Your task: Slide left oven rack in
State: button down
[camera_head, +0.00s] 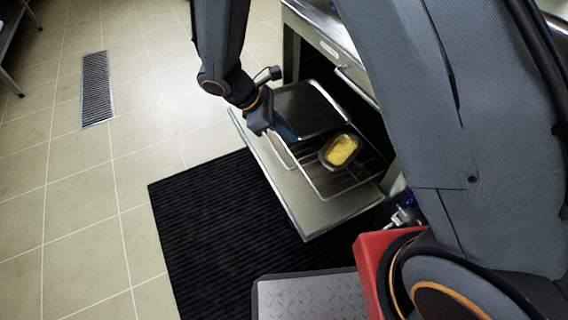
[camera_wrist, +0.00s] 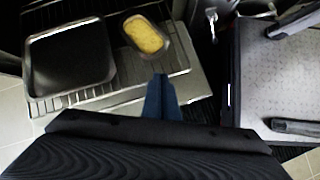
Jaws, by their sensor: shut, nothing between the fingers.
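The oven rack (camera_head: 317,184) is a wire grid pulled out over the lowered oven door (camera_head: 304,214). It also shows in the wrist view (camera_wrist: 63,101). On it are a dark baking tray (camera_head: 309,109) and a small dish with yellow food (camera_head: 341,151); the wrist view shows the tray (camera_wrist: 70,58) and the dish (camera_wrist: 146,36) side by side. My gripper (camera_head: 290,134) is shut and empty, at the front edge of the rack. In the wrist view its blue fingers (camera_wrist: 161,100) point toward the rack front below the dish. Whether they touch the rack is unclear.
The counter (camera_head: 331,32) stands above the oven. A black ribbed mat (camera_head: 216,226) lies on the tiled floor in front of the door. A floor drain grate (camera_head: 96,88) is at the left. The floor to the left is clear.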

aim_at(358, 129)
jog(key=w+a+f+n+t+h+b, duration=0.1)
jog(key=w+a+f+n+b, duration=0.25)
jog(key=f, duration=0.35)
jog(key=w+a+f+n+t+b, duration=0.2)
jog(key=a+f+b, duration=0.15)
jog(key=f, duration=0.25)
jog(key=b+x, duration=0.1)
jog(key=x, duration=0.2)
jog(key=b+x, duration=0.1)
jog(key=x, duration=0.2)
jog(key=b+x, duration=0.2)
jog(key=x, duration=0.2)
jog(key=shift+s, duration=0.4)
jog(key=shift+d, duration=0.1)
jog(key=shift+d, duration=0.1)
jog(key=shift+m, duration=0.25)
jog(key=w+d+p, duration=0.1)
jog(key=w+d, duration=0.2)
jog(key=d, duration=0.6)
jog(key=w+d+p, duration=0.2)
jog(key=w+d, duration=0.2)
jog(key=d, duration=0.5)
jog(key=w+d+p, duration=0.1)
jog(key=w+d, duration=0.3)
jog(key=d, duration=0.5)
jog(key=shift+w+d, duration=0.15)
jog(key=shift+w, duration=0.05)
jog(key=shift+w+d, duration=0.3)
jog(key=shift+d, duration=0.1)
jog(key=shift+d, duration=0.1)
